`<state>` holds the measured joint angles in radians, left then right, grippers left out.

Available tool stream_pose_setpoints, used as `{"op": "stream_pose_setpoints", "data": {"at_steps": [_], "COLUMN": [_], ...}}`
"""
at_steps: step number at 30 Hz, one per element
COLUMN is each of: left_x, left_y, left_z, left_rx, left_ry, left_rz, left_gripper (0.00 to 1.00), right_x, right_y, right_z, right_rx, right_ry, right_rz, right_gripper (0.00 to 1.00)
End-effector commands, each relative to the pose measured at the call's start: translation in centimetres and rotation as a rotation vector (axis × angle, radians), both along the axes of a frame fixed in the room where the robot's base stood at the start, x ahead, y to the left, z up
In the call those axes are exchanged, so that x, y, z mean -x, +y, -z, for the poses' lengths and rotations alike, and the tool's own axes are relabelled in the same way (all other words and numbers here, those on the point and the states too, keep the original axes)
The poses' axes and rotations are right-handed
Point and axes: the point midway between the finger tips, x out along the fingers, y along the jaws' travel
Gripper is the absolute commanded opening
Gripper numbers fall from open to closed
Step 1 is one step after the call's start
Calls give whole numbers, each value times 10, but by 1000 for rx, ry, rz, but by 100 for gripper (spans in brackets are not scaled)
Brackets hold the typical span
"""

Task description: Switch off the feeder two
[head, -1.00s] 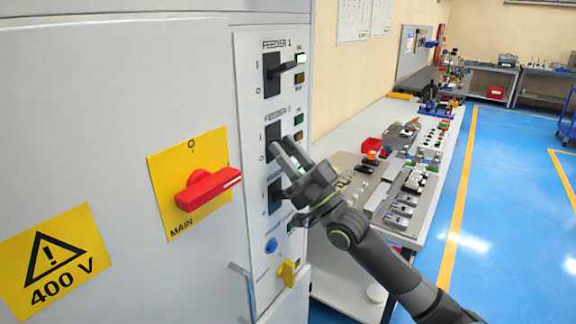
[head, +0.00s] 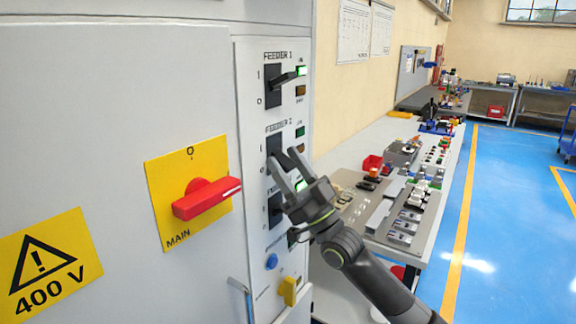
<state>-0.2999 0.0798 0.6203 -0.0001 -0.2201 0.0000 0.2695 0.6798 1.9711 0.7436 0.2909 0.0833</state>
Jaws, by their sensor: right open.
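The feeder 2 switch (head: 273,144) is a black plate on the grey cabinet's control strip, below feeder 1. Its green lamp (head: 300,131) looks dark, while the feeder 1 lamp (head: 301,71) glows bright green. My right gripper (head: 282,158) is open, its two fingers pointing at the lower part of the feeder 2 plate, near the O mark. The fingers cover that area, so the handle's position and any contact cannot be told. My left gripper is not in view.
The feeder 1 switch (head: 284,79) has its black handle sticking out above. Another black switch (head: 275,208) lies just below the gripper. A red main handle (head: 207,198) on a yellow plate is to the left. A yellow knob (head: 288,291) and blue button (head: 271,261) are below.

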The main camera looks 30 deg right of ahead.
Motion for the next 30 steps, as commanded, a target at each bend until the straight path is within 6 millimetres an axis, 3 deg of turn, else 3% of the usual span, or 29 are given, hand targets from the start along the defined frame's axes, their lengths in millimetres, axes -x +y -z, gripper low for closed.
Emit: {"op": "stream_pose_setpoints", "data": {"at_steps": [8, 24, 30], "left_x": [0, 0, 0], "left_y": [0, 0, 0], "left_z": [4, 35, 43], "left_rx": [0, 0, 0], "left_ry": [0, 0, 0], "left_rz": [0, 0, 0], "left_gripper": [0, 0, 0], "right_x": [9, 79, 98], "right_y": [-4, -33, -41], "right_z": [14, 102, 123], "right_rx": [3, 2, 0], "right_ry": [4, 6, 3], "right_rz": [1, 1, 1], "right_gripper": [53, 53, 53]}}
